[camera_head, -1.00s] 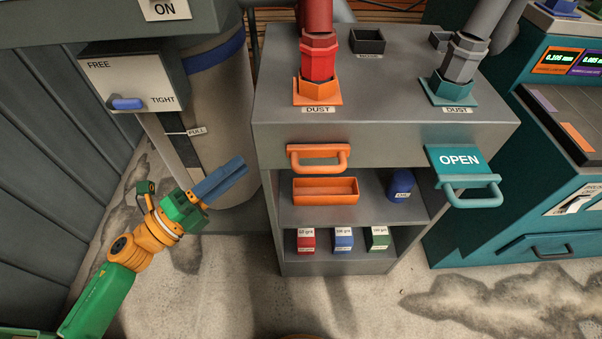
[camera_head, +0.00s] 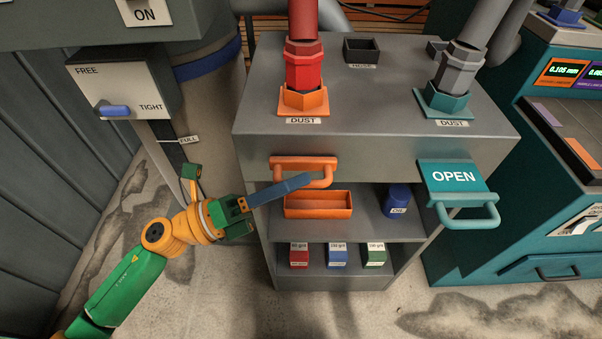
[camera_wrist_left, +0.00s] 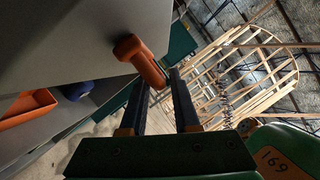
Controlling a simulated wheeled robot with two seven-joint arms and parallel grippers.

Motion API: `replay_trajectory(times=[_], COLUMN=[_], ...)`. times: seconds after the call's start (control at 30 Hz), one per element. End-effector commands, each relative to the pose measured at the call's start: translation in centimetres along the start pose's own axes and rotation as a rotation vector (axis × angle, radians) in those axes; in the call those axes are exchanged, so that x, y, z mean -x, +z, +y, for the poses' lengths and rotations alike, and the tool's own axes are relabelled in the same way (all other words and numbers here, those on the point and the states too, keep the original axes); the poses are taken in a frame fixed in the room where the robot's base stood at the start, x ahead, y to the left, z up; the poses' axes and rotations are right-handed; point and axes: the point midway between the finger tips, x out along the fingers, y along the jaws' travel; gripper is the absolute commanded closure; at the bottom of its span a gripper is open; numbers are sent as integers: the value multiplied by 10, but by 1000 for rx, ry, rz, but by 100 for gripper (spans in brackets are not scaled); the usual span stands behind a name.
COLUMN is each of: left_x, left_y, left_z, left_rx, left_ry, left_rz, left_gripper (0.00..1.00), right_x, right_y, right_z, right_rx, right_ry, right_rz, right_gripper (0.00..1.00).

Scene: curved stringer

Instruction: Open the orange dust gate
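The orange dust gate's handle (camera_head: 320,183) is on the front of the grey cabinet, under the red pipe. Its gate sits pushed in, with no lettering showing. My left gripper (camera_head: 306,180) has its blue fingers reaching in from the left to the handle. In the left wrist view, the orange handle (camera_wrist_left: 139,62) lies at the tips of the two fingers (camera_wrist_left: 159,80), which stand apart with a gap between them. Part of the handle shows in that gap; I cannot tell whether the fingers touch it. My right gripper is not in view.
The teal gate (camera_head: 456,180) beside it is pulled out and shows OPEN. Below are an orange tray (camera_head: 318,211), a blue OIL container (camera_head: 397,199) and several small boxes on the lower shelf. A FREE/TIGHT panel (camera_head: 122,85) stands left.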

Motion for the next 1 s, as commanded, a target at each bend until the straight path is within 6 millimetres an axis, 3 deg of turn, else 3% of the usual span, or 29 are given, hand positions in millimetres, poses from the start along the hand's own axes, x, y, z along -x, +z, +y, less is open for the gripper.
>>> replay_trajectory(times=[0.1,0.33,0.43,0.47,1.0], left_x=[-11,-12,-12,-12,-12], left_y=[1,0,0,0,0], left_z=[-1,0,0,0,0], left_rx=[0,2,2,2,1], left_ry=[-1,1,1,1,1], left_rz=[0,0,0,0,-1], left_gripper=[70,70,97,100,100], right_x=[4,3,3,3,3], right_y=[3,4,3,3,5], right_z=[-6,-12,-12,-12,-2], right_rx=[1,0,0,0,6], right_ry=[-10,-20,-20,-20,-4], right_rz=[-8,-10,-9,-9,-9], right_gripper=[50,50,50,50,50])
